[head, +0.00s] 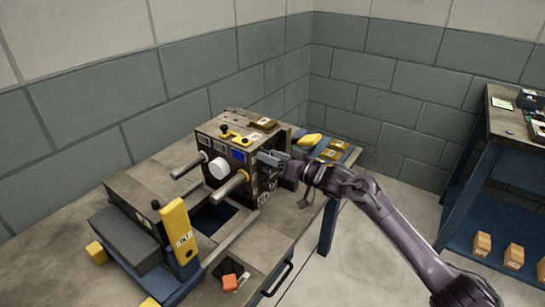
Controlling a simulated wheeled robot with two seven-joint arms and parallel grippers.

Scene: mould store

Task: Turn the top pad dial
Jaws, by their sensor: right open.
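A dark mould block (208,139) stands on the workbench, with several round parts on its front and top. I cannot tell which of these is the top pad dial. My right gripper (263,158) is open at the right part of the block's front face, right of the blue panel. Its arm comes in from the right. I cannot tell whether it touches the block. My left gripper is not in view.
Two rods (188,166) stick out of the block's front. A yellow labelled bar (179,232) stands at the near left part of the fixture. An orange piece (229,283) lies near the bench front. A blue-framed bench (488,145) with small boxes stands at the right.

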